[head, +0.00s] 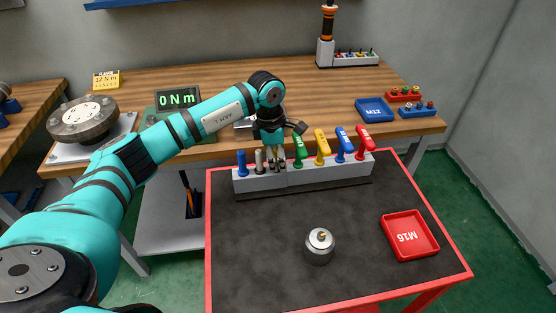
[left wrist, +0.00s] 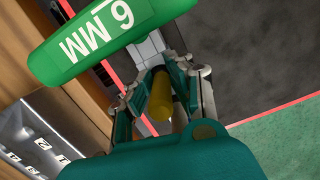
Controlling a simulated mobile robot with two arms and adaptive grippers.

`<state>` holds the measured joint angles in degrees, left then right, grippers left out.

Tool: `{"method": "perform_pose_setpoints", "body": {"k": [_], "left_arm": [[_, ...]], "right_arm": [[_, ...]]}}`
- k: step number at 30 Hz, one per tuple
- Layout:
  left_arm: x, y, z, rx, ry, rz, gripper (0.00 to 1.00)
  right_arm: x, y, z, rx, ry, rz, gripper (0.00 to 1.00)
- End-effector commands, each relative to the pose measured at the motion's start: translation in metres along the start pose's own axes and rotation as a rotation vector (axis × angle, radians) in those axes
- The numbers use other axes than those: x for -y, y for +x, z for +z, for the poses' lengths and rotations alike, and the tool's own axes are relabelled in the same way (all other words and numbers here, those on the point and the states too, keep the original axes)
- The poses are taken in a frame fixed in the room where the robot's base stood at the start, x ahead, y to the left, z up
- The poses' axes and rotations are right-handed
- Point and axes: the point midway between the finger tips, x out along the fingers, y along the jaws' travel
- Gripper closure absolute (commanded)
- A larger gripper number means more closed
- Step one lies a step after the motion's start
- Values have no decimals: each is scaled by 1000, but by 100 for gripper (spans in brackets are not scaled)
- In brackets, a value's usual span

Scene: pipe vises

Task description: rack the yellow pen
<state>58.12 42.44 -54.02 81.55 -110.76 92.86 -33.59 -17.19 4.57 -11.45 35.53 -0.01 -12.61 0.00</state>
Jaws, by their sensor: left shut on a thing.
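The yellow pen (left wrist: 160,97) shows between the fingers of my left gripper (left wrist: 160,88) in the left wrist view. My left gripper (head: 277,163) is shut on it, over the grey rack (head: 330,176) on the cart, just left of a green handle (head: 299,150). The fingers hide the pen in the head view, and I cannot tell whether its end is inside the rack. The rack also holds a blue piece and a grey piece at its left end. My right gripper is not in view.
The green handle marked 6 MM (left wrist: 105,35) stands close beside the gripper. Yellow (head: 321,146), blue and red handles stand farther right in the rack. A metal cylinder (head: 320,247) and a red M16 tray (head: 410,236) stand on the dark cart top, with free room between.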

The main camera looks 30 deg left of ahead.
Motion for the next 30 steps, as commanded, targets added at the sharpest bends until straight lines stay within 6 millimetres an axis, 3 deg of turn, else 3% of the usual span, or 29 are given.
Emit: {"method": "perform_pose_setpoints", "body": {"k": [6,7,13,23,30], "left_arm": [[2,4,-1,-5,1,-7,100],[2,4,-1,-5,1,-7,79],[2,4,-1,-5,1,-6,55],[0,-4,0,-2,0,-2,55],[-1,-46,0,-1,1,2,55]], "right_arm": [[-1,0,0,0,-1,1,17],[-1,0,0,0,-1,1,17],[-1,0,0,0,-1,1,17],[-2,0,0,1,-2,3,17],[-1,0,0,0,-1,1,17]]}}
